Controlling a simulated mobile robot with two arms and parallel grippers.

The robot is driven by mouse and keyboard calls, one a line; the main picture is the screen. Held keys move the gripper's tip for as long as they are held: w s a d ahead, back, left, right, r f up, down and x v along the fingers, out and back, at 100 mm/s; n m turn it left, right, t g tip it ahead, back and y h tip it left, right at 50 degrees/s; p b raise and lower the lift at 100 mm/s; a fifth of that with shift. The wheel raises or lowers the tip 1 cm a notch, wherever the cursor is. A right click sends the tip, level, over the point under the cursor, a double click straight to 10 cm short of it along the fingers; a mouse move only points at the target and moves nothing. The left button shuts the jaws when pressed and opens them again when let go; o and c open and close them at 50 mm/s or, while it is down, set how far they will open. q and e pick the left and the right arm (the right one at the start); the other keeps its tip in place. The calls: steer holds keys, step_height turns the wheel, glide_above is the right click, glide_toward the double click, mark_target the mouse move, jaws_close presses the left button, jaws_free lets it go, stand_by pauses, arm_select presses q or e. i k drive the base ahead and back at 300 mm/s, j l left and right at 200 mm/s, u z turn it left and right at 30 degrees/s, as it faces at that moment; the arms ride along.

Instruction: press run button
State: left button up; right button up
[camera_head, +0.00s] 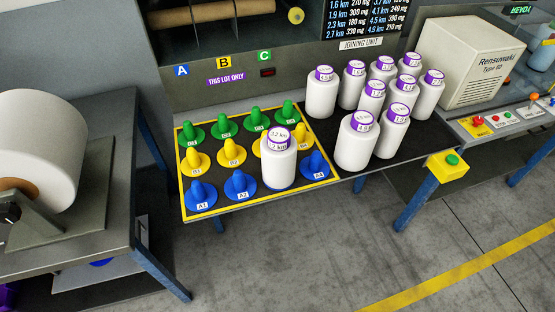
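A yellow box (447,168) with a round green button (453,159) on top is fixed at the front right corner of the work table. No label can be read on it. I cannot tell from lettering which button is the run button. Neither of my grippers shows in this view.
A yellow-edged board (222,184) holds green, yellow and blue pegs; one white bobbin (279,168) stands in its front row. Several bobbins (356,145) stand right of it. A beige Rensuwaki box (470,62) is behind. Floor (330,250) in front is clear.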

mark_target(452, 160)
steer(key=z, duration=1.35)
steer(key=i+l+u, duration=0.1)
steer(key=u, duration=0.8)
steer(key=i+l+u, duration=0.15)
steer(key=l+u, duration=0.15)
steer(key=l, duration=0.15)
steer(key=i+l+u, duration=0.15)
steer(key=l+u, duration=0.5)
steer(key=l, duration=0.25)
steer(key=i+l, duration=0.1)
steer(key=l, duration=1.35)
steer(key=u, duration=0.05)
